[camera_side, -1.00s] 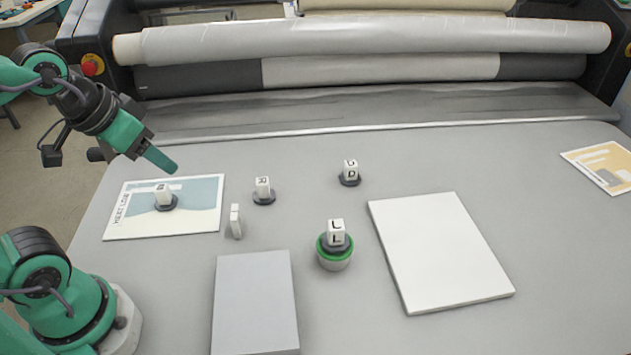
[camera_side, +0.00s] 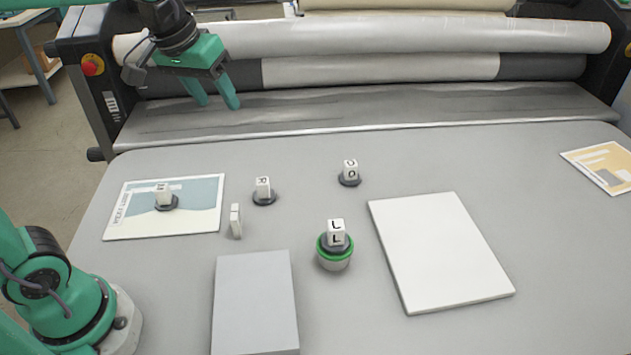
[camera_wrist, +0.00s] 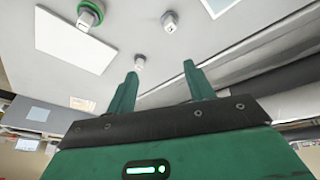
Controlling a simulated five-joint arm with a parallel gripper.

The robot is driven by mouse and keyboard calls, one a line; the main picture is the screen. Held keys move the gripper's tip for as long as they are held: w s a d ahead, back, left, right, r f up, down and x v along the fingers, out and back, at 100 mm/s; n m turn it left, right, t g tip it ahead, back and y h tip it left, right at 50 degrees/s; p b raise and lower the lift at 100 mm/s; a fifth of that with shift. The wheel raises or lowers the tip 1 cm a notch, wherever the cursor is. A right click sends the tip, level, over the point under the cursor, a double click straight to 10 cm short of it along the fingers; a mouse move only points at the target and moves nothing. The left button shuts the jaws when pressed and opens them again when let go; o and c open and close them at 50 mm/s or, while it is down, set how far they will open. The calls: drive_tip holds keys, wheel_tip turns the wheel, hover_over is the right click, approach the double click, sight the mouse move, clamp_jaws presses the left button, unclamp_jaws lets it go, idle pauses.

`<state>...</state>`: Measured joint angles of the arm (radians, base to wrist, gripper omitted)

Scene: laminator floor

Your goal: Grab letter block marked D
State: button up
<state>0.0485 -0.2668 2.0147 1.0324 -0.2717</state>
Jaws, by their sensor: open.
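A small white letter block (camera_side: 350,167) stands upright on a dark round base at the back middle of the table. Its mark is small and looks like D, but I cannot read it surely. It seems to be the small white block (camera_wrist: 139,64) just beyond my fingers in the wrist view. My gripper (camera_side: 217,105) is open and empty, raised in front of the laminator, left of and well apart from that block. Both fingers also show in the wrist view (camera_wrist: 160,70). Other blocks are marked L (camera_side: 336,232), apparently R (camera_side: 263,185), and one unclear (camera_side: 162,188).
The L block stands on a green-ringed cup (camera_side: 334,260). A thin white piece (camera_side: 236,221) stands near the R block. A white board (camera_side: 440,250), a grey slab (camera_side: 254,305) and two printed sheets (camera_side: 205,190) (camera_side: 604,168) lie around. Laminator rollers (camera_side: 370,38) span the back.

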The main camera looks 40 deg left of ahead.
drive_tip(key=w+d+n+g, duration=0.1)
drive_tip(key=w+d+n, duration=0.1)
drive_tip(key=w, duration=0.9)
drive_tip(key=n+g, duration=0.3)
drive_tip(key=n, duration=0.2)
hover_over(351, 163)
wheel_tip(351, 163, down, 20)
drive_tip(key=shift+f, duration=0.1)
drive_tip(key=shift+d+f, duration=0.1)
drive_tip(key=shift+f, duration=1.5)
drive_tip(key=shift+f, duration=2.6)
